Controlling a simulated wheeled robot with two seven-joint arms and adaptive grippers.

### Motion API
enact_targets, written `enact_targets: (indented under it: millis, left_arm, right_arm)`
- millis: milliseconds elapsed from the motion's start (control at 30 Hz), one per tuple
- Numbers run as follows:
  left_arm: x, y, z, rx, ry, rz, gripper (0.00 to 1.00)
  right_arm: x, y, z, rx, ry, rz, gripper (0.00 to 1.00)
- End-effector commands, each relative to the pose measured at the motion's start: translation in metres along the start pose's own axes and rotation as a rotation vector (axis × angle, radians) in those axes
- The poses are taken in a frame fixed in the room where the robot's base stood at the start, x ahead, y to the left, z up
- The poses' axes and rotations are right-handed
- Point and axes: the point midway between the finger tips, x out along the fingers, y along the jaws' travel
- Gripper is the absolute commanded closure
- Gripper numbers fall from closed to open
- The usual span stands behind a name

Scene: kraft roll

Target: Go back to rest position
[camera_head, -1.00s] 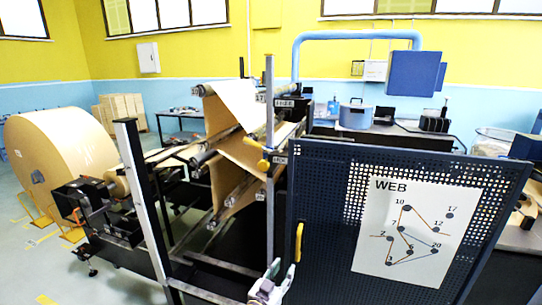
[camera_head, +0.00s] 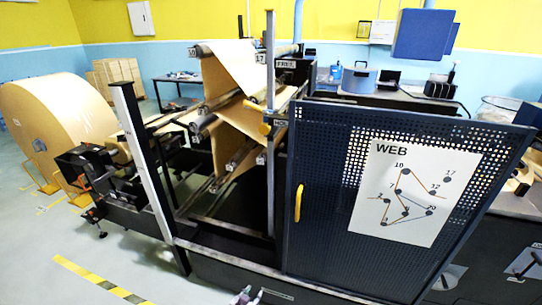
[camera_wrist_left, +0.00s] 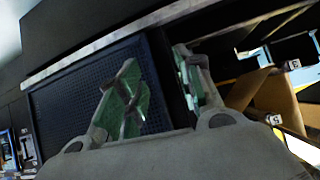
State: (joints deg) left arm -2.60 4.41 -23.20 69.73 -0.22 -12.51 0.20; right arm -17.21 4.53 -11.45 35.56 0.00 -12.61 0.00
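My left gripper (camera_head: 246,297) shows only at the bottom edge of the head view, low in front of the machine and below the door's yellow handle (camera_head: 298,203). In the left wrist view its two green-padded fingers (camera_wrist_left: 160,85) stand apart with nothing between them, so it is open. The perforated dark door (camera_head: 340,220) of the machine carries a white WEB diagram sheet (camera_head: 405,190). The gripper appears apart from the handle. My right gripper is not identifiable in any view.
The large kraft roll (camera_head: 60,130) stands at the left, with brown paper (camera_head: 235,75) threaded over rollers. A grey upright post (camera_head: 142,165) stands before the machine. Yellow-black floor tape (camera_head: 100,280) marks clear floor at the lower left. A bench (camera_head: 400,97) stands behind the door.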

Motion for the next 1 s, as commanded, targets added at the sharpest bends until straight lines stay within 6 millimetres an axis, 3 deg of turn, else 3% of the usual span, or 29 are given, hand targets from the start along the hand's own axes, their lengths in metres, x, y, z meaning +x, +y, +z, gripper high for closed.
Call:
enact_targets:
  millis: [100,467,767,1000]
  left_arm:
    - [0.001,-0.006,0.045,-0.009,-0.070,-0.009,0.65]
    - [-0.017,-0.018,0.175,-0.045,-0.270,-0.035,0.65]
    - [-0.051,-0.019,0.281,-0.080,-0.434,-0.052,0.65]
    - [-0.090,-0.015,0.360,-0.111,-0.561,-0.062,0.65]
  right_arm:
    - [0.000,0.000,0.000,0.000,0.000,0.000,0.60]
    - [0.002,0.000,0.000,0.000,0.000,0.000,0.60]
    - [0.003,0.000,0.001,-0.001,0.000,0.000,0.60]
    - [0.004,0.000,0.001,-0.001,-0.001,0.000,0.60]
